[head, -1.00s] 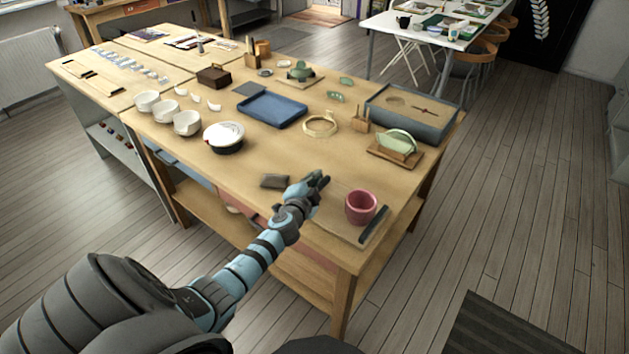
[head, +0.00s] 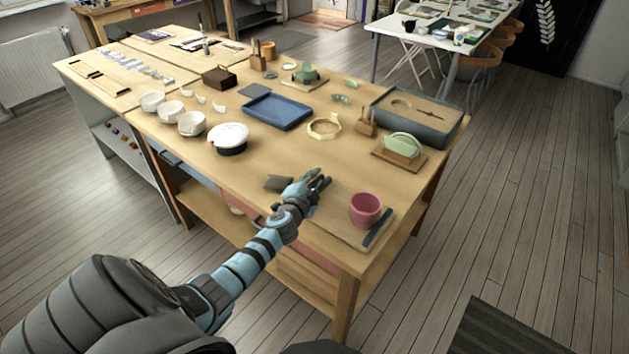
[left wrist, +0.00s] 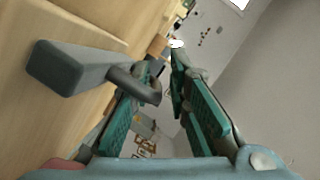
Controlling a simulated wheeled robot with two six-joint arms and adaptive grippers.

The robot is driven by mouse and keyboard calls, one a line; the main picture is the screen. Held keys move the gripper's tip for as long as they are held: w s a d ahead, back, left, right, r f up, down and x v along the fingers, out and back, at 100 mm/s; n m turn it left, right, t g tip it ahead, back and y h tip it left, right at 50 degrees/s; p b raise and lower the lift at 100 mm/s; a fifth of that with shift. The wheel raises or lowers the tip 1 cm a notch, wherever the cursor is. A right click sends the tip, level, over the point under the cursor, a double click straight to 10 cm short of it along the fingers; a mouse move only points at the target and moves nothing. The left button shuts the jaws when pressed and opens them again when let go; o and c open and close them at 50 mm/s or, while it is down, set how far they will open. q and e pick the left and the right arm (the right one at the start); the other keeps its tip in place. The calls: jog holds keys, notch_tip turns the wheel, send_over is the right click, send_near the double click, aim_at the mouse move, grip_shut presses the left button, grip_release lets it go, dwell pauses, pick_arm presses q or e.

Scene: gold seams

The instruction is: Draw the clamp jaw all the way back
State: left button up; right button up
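A pink cup (head: 366,210) stands on a wooden board (head: 334,229) at the table's near right corner. A dark grey bar (head: 377,228) lies along the board's right side. In the left wrist view, a grey block (left wrist: 68,68) with a rounded loop-like handle (left wrist: 138,88) looks like the clamp jaw. My left gripper (head: 322,180) is over the table, left of the cup. In the left wrist view my left gripper (left wrist: 160,68) has its fingers apart, with the handle close to one finger; I cannot tell if they touch. My right gripper is out of view.
A dark flat pad (head: 279,183) lies left of my gripper. Behind are a white-topped round container (head: 228,138), a blue tray (head: 277,110), a pale ring (head: 324,128) and a green piece on a stand (head: 402,146). The middle of the table has free room.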

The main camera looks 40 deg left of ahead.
pick_arm(q)
jog(key=shift+s+d, duration=0.1)
jog(key=v, duration=1.1)
jog(key=shift+s+d+r, duration=0.1)
jog(key=shift+s+r, duration=0.05)
jog(key=shift+s, duration=0.2)
